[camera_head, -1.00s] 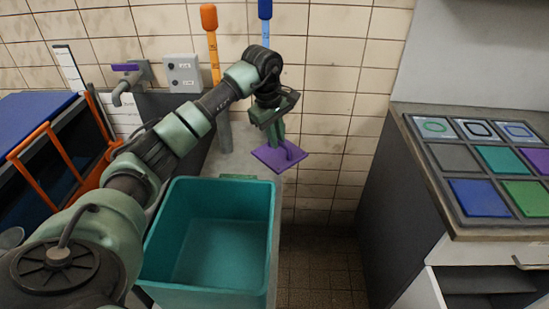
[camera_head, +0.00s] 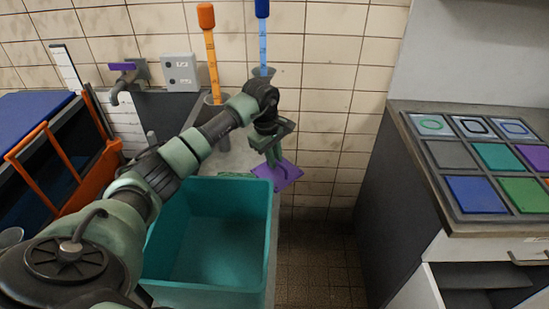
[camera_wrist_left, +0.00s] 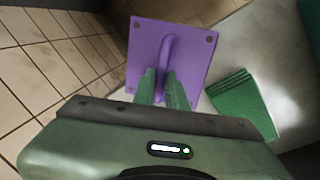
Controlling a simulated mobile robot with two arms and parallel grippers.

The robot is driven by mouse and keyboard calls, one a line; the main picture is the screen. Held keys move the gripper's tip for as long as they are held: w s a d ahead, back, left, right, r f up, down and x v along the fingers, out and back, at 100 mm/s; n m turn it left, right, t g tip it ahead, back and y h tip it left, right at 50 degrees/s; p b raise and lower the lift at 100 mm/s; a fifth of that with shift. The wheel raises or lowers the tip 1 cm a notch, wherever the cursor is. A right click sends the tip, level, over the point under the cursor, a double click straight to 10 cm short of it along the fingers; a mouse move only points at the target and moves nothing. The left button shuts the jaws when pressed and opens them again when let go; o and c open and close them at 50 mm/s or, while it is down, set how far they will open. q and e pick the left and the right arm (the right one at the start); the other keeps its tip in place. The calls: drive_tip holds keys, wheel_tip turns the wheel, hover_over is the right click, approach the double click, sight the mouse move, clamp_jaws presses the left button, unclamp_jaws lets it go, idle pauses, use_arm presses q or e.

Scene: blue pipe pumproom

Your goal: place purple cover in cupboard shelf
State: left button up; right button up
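The purple cover (camera_head: 281,176) is a flat square plate with a handle and corner holes. In the head view it hangs from my left gripper (camera_head: 270,156), just beyond the teal bin and near the tiled wall. In the left wrist view the fingers of my left gripper (camera_wrist_left: 166,88) are closed around the handle of the purple cover (camera_wrist_left: 188,45). An open cupboard shelf (camera_head: 480,276) shows as a dark compartment under the right counter. My right gripper is not in view.
The right counter (camera_head: 410,150) carries a tray of coloured square plates. An orange-handled tool (camera_head: 206,16) and a blue-handled tool (camera_head: 262,8) stand by the wall. Floor (camera_head: 318,265) is free between bin and counter.

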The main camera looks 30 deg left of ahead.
use_arm(q)
drive_tip(key=o, duration=0.3)
drive_tip(key=shift+o, duration=0.2)
